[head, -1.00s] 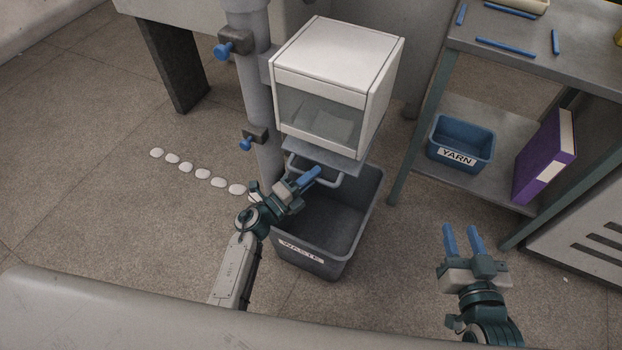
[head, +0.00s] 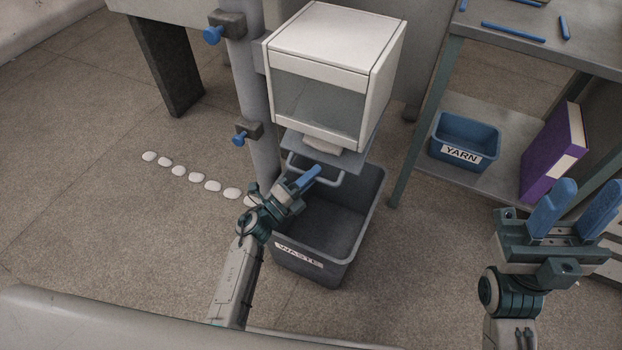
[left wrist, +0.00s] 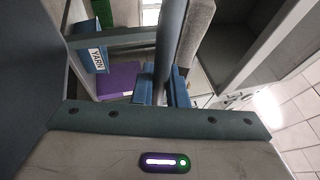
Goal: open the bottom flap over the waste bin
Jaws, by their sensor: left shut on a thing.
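A white box with a clear front window (head: 318,105) hangs on a grey post above the dark grey waste bin (head: 362,225), labelled WASTE. Its grey bottom flap (head: 350,158) shows under the box with a U-shaped handle (head: 332,184). A pale lump (head: 322,145) sits at the box's lower front edge, above the flap. My left gripper (head: 312,177) is shut on the handle, over the bin; in the left wrist view its blue fingers (left wrist: 162,88) close around a grey bar. My right gripper (head: 570,212) is open and empty at the right, fingers apart.
A shelf unit at the right holds a blue YARN bin (head: 466,138) and a purple binder (head: 553,150). Blue sticks (head: 513,32) lie on its top. Blue knobs (head: 239,138) stick out from the post (head: 258,100). White discs (head: 196,177) line the floor at the left.

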